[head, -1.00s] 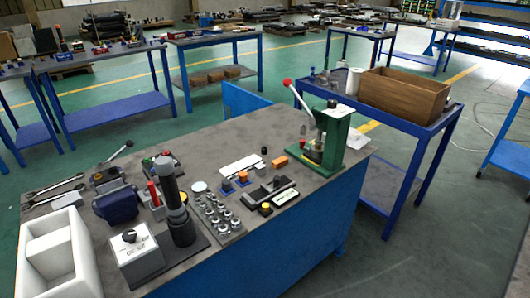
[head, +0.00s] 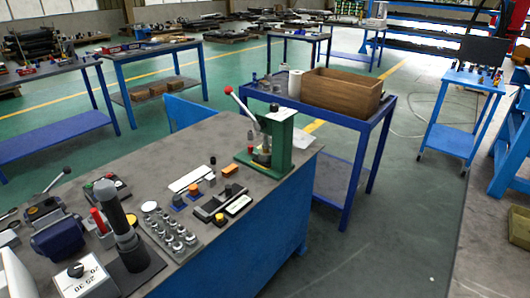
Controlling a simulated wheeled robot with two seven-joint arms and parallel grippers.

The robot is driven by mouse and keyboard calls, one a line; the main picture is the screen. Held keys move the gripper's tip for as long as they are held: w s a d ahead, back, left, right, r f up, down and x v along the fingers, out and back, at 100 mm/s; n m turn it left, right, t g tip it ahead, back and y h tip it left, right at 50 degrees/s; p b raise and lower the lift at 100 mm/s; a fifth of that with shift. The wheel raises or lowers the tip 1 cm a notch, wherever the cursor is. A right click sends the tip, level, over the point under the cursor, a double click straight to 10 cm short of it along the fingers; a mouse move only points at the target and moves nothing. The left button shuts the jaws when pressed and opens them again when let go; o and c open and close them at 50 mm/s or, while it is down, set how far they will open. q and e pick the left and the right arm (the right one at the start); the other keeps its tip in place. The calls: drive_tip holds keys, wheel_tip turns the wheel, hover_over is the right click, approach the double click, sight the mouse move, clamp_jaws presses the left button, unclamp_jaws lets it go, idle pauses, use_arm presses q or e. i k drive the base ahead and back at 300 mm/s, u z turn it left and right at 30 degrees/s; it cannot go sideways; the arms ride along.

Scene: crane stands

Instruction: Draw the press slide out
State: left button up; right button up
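A green arbor press (head: 280,142) with a red-knobbed lever (head: 239,102) stands upright at the far right corner of the grey workbench (head: 140,172). A low dark slide-like fixture (head: 217,203) lies nearer on the bench, beside a small yellow-topped part (head: 220,218). I cannot tell whether this fixture or a part of the press is the press slide. Neither of my grippers is in view.
On the bench's near left are a control box with a dial (head: 80,281), a dark upright cylinder (head: 119,222), a vise (head: 57,236) and a rack of metal parts (head: 170,232). A blue cart (head: 352,134) with a wooden crate (head: 340,91) stands behind.

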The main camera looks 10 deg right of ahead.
sight(264, 160)
drive_tip(key=z, duration=0.7)
drive_tip(key=i, duration=1.35)
drive_tip(key=z, duration=0.05)
